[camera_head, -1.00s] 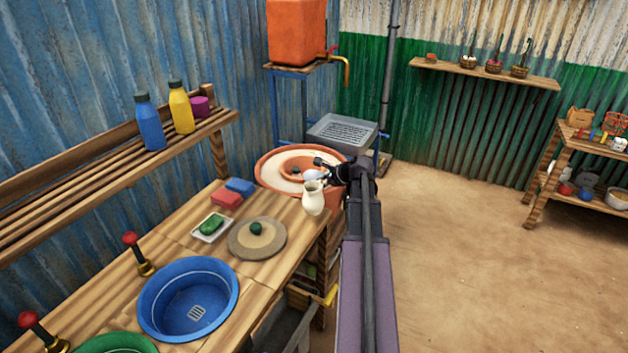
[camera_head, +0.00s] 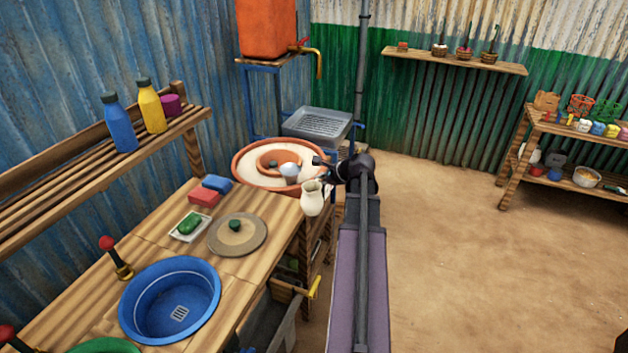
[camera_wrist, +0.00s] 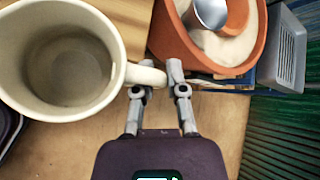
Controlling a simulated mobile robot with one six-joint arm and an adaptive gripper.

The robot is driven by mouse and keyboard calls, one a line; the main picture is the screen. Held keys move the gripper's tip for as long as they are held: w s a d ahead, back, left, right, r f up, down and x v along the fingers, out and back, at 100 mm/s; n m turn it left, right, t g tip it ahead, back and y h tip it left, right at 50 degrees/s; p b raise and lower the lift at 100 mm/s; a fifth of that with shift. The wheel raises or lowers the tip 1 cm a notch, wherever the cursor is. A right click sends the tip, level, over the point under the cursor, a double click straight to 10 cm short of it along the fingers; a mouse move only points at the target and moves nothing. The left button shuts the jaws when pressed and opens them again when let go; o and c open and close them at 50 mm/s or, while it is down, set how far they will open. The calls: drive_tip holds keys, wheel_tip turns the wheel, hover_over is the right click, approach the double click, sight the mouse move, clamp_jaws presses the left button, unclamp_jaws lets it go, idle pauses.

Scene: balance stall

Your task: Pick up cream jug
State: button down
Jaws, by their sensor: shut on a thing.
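The cream jug (camera_head: 312,200) is pale and upright in the head view, at the right end of the wooden counter. In the wrist view the jug (camera_wrist: 65,62) fills the upper left, seen from above with its inside empty. Its handle reaches right, between the fingers of my gripper (camera_wrist: 158,80). My gripper (camera_head: 325,172) is shut on the handle. In the head view the jug appears beside the counter's edge; its base looks clear of the top, though I cannot tell its height exactly.
A terracotta bowl (camera_head: 245,172) with pale contents stands behind the jug. The floor (camera_head: 450,230) to the right is clear.

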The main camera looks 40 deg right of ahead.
drive_tip(key=shift+s, duration=0.4)
drive_tip(key=shift+s+d+r, duration=0.1)
idle(0.9)
